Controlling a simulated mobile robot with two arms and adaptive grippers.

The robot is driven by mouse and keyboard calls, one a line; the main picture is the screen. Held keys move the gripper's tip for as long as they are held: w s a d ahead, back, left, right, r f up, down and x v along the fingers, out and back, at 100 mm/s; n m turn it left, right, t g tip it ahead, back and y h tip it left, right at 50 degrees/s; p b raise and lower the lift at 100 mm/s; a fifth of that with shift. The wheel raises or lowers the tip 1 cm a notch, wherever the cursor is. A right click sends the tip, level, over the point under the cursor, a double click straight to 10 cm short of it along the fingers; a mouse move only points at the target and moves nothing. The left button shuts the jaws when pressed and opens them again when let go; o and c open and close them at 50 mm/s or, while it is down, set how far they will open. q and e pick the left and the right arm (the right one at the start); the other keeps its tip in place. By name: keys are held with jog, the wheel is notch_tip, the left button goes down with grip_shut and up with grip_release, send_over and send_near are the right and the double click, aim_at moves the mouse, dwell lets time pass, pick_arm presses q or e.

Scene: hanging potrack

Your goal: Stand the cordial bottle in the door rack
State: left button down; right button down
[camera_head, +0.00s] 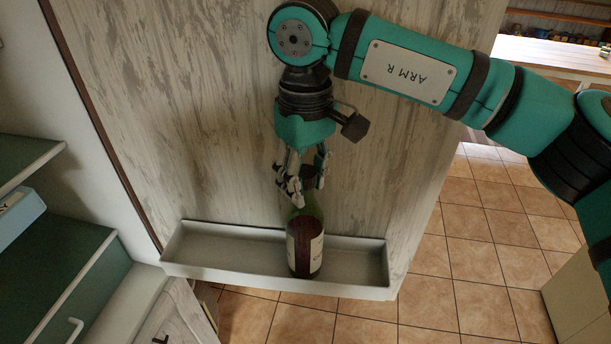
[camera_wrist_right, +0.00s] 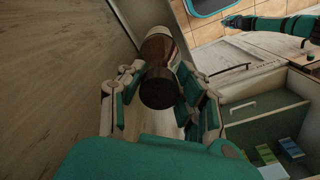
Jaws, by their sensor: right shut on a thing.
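The cordial bottle (camera_head: 305,245) is dark with a pale-edged, dark red label, and stands about upright in the head view. My right gripper (camera_head: 306,188) comes from above and is shut around its neck. In the right wrist view the bottle (camera_wrist_right: 158,60) shows neck-first between the fingers of the right gripper (camera_wrist_right: 160,98). The door rack (camera_head: 220,252) is a long pale tray on the door. The bottle's lower end appears inside its outline, right of the middle; I cannot tell whether it touches the rack floor. My left gripper (camera_wrist_right: 238,21) shows small at the top right there, its opening unclear.
The grey, streaked door panel (camera_head: 190,110) rises behind the bottle. Teal shelves (camera_head: 60,262) with a blue box (camera_head: 18,215) are at the left. The tiled floor (camera_head: 490,250) is open at the right. The rack is empty on both sides of the bottle.

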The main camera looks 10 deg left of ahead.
jog(key=c, duration=0.9)
grip_release()
jog(key=shift+r, duration=0.3)
notch_tip(320, 180, up, 11)
jog(key=shift+f+b, duration=0.2)
jog(key=shift+b, duration=0.5)
jog(key=shift+r, duration=0.55)
jog(key=shift+d, duration=0.1)
